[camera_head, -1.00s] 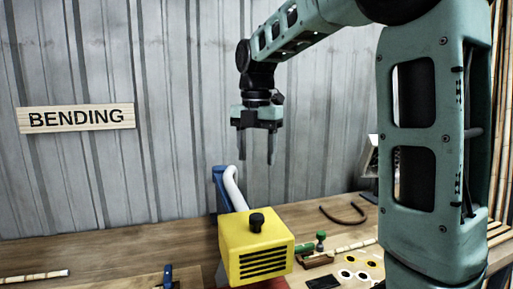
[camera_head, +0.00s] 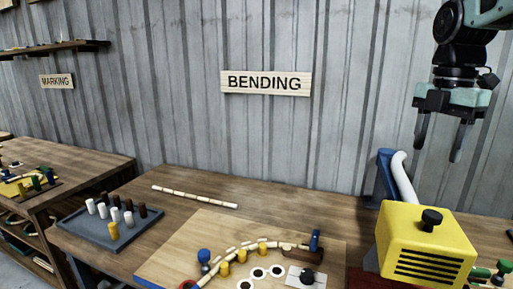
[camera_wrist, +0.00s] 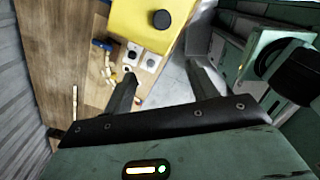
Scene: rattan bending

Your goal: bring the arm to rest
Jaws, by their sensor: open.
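My gripper (camera_head: 438,138) hangs in the air at the upper right of the head view, fingers pointing down. Its two fingers are apart with nothing between them. It is above and apart from a yellow box (camera_head: 420,243) with a black knob. In the wrist view my gripper (camera_wrist: 160,85) also shows open and empty, with the yellow box (camera_wrist: 140,22) beyond the fingertips at the top.
A workbench (camera_head: 190,185) holds a bent rattan pole (camera_head: 222,258) among pegs on a board, a straight pole (camera_head: 195,196), and a grey tray (camera_head: 80,228) of several pegs. A blue post with a white hose (camera_head: 402,178) rises behind the yellow box. A marking bench (camera_head: 75,160) stands left.

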